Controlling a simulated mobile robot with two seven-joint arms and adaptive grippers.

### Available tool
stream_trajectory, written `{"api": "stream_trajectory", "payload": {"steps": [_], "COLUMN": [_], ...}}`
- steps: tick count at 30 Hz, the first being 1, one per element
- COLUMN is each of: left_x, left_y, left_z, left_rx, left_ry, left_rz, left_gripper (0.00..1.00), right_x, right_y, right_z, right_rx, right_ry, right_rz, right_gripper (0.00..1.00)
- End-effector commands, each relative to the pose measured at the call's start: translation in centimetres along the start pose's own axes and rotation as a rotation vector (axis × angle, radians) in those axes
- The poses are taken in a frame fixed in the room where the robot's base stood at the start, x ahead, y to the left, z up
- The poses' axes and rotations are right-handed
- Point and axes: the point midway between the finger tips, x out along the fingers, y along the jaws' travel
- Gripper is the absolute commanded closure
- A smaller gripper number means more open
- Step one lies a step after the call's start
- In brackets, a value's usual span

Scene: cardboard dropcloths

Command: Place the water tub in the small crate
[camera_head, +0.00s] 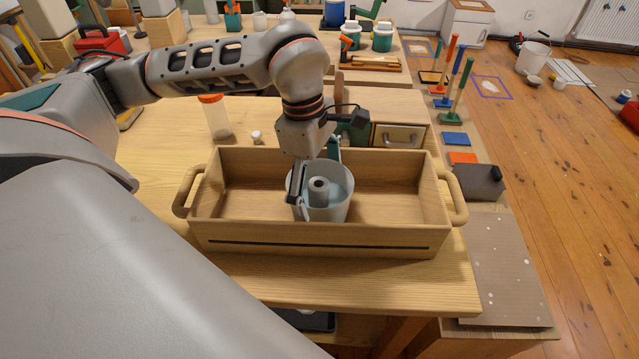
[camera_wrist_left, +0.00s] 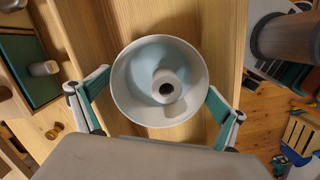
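The water tub (camera_head: 337,208) is a round white tub with pale blue water and a grey hollow post in its middle. It is upright inside the small wooden crate (camera_head: 340,236); the front wall hides its base, so I cannot tell if it rests on the floor. My left gripper (camera_head: 317,180) reaches down into the crate with one finger on each side of the tub. In the left wrist view the tub (camera_wrist_left: 133,104) sits between the two fingers (camera_wrist_left: 160,82), close to both; whether they press on it I cannot tell. My right gripper is not in view.
The crate has a loop handle (camera_head: 459,197) at each end and stands on the wooden table (camera_head: 370,285). A clear jar with an orange lid (camera_head: 214,117) and a small white-capped bottle (camera_head: 257,137) stand behind it. A grey block (camera_head: 478,182) is to the right.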

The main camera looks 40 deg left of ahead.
Motion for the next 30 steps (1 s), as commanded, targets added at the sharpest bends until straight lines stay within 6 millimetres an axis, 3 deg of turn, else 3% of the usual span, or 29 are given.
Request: {"api": "stream_trajectory", "payload": {"steps": [8, 21, 30], "left_x": [-1.0, -9.4, -12.2], "left_y": [0.1, 0.1, 0.0], "left_z": [0.1, 0.1, 0.1], "left_rx": [-0.001, -0.001, 0.0], "left_ry": [0.0, -0.001, 0.0], "left_rz": [0.003, 0.005, 0.001], "left_gripper": [0.02, 0.02, 0.02], "right_x": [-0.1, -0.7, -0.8], "right_y": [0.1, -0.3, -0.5], "right_z": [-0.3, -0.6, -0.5], "right_rx": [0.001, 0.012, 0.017], "right_ry": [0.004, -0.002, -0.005], "right_rz": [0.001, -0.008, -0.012], "right_gripper": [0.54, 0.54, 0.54]}}
